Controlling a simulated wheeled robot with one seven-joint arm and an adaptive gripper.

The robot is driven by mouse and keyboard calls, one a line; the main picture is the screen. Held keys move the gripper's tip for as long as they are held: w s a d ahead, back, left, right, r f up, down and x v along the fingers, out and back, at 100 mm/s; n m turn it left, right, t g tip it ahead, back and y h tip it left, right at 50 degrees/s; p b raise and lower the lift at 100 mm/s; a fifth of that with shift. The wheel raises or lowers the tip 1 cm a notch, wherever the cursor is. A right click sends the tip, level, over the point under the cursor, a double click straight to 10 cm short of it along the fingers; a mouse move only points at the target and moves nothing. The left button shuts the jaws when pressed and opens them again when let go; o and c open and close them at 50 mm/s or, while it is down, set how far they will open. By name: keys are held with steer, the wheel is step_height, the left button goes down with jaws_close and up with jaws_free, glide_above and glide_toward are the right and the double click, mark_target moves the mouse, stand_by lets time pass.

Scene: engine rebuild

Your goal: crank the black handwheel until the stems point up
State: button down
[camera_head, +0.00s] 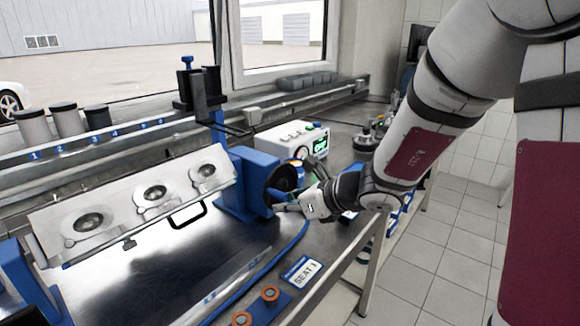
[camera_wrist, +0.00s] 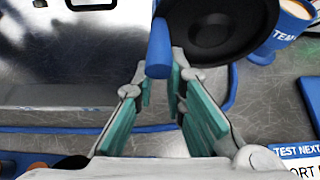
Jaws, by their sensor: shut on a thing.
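The black handwheel (camera_head: 284,178) is on the right blue stand (camera_head: 236,190) of a tilting fixture. In the wrist view the handwheel (camera_wrist: 225,32) fills the top, with its blue handle (camera_wrist: 159,48) at its left edge. My gripper (camera_head: 290,203) is at the wheel's near side; in the wrist view its fingers (camera_wrist: 162,82) are closed around the handle's lower end. The grey cylinder head (camera_head: 148,200) hangs between two blue stands, tilted, with its face and several round valve seats toward the camera. Valve stems are not clearly visible.
A control box with a green display (camera_head: 292,142) stands behind the handwheel. A "SEAT 1" card (camera_head: 301,273) and a blue block with copper rings (camera_head: 257,305) lie near the front edge. A blue "TEAM" mug (camera_wrist: 283,30) is right of the wheel in the wrist view.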

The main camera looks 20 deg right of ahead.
mark_target(279, 194)
steer(key=shift+a+r, duration=0.25)
steer(key=shift+a, duration=0.15)
steer(key=shift+s+r, duration=0.1)
steer(key=shift+r, duration=0.25)
steer(key=shift+p, duration=0.3)
steer(key=shift+r, duration=0.1)
steer(key=shift+r+p, duration=0.3)
steer(key=shift+r, duration=0.05)
steer(key=shift+r+p, duration=0.3)
steer(key=shift+r, duration=0.1)
steer(key=shift+d+r, duration=0.1)
